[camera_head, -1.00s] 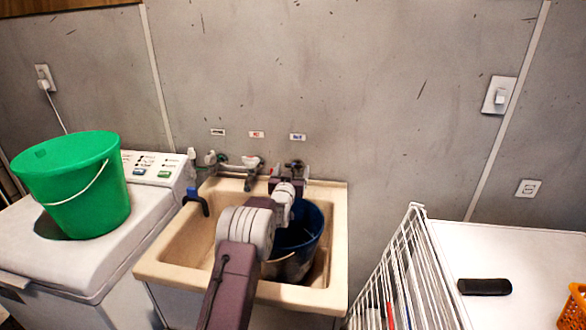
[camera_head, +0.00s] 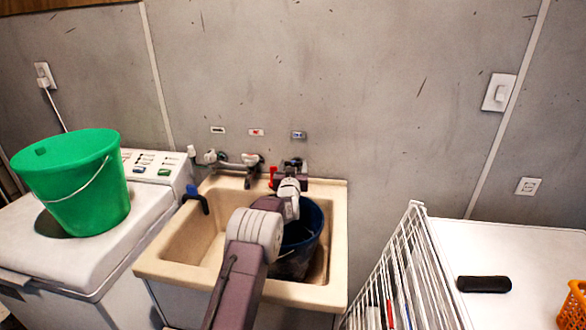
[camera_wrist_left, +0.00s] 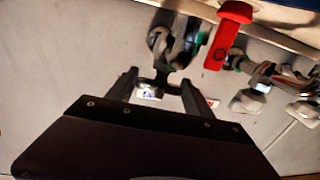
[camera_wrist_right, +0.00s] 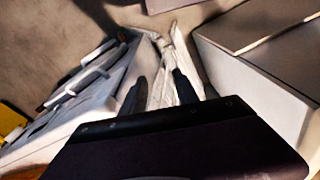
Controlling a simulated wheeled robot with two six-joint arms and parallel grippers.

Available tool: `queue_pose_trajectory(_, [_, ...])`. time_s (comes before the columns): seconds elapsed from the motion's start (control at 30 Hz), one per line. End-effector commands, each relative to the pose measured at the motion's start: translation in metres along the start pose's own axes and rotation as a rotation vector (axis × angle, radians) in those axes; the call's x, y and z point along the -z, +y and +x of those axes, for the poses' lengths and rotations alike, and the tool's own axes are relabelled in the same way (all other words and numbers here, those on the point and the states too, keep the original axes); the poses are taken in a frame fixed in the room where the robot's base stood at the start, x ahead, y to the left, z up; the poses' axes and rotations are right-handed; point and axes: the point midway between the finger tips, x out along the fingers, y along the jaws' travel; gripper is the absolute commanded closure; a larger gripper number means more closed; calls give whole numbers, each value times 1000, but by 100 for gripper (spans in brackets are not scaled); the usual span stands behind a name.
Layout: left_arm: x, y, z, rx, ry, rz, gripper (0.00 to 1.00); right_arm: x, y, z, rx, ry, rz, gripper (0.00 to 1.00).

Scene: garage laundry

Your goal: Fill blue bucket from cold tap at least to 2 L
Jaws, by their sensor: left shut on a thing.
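The blue bucket (camera_head: 300,250) stands in the right part of the beige sink (camera_head: 160,272), partly hidden by my left arm. I cannot see any water level in it. The cold tap (camera_head: 290,166) is on the wall below the blue label (camera_head: 298,135). My left gripper (camera_head: 290,185) is at this tap, above the bucket. In the left wrist view, the left gripper (camera_wrist_left: 158,92) has its fingers on either side of the tap's handle (camera_wrist_left: 160,84) and is shut on it. My right gripper (camera_wrist_right: 160,85) shows only in its wrist view, fingers apart and empty.
More taps (camera_head: 250,160) are to the left, with a red lever (camera_head: 272,175) beside the cold tap. A green bucket (camera_head: 85,185) stands on the washing machine (camera_head: 50,262). A white wire rack (camera_head: 405,270) and a white top (camera_head: 520,250) with a black object (camera_head: 484,284) are right.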

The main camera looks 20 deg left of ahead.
Motion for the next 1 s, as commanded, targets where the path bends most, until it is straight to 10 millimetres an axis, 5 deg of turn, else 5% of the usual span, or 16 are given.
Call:
queue_pose_trajectory(0.33, [10, 4, 1, 248, 5, 0, 81, 5, -1, -50, 0, 0, 0, 64])
queue_pose_trajectory(0.77, [3, 2, 0, 303, 3, 0, 80, 5, -1, -53, 0, 0, 0, 64])
queue_pose_trajectory(0.8, [3, 2, 0, 303, 3, 0, 37, 5, -1, -53, 0, 0, 0, 64])
queue_pose_trajectory(0.87, [3, 2, 0, 303, 3, 0, 21, 5, -1, -53, 0, 0, 0, 64])
queue_pose_trajectory(1.0, [2, 2, 0, 303, 1, 0, 18, 5, -1, -53, 0, 0, 0, 64])
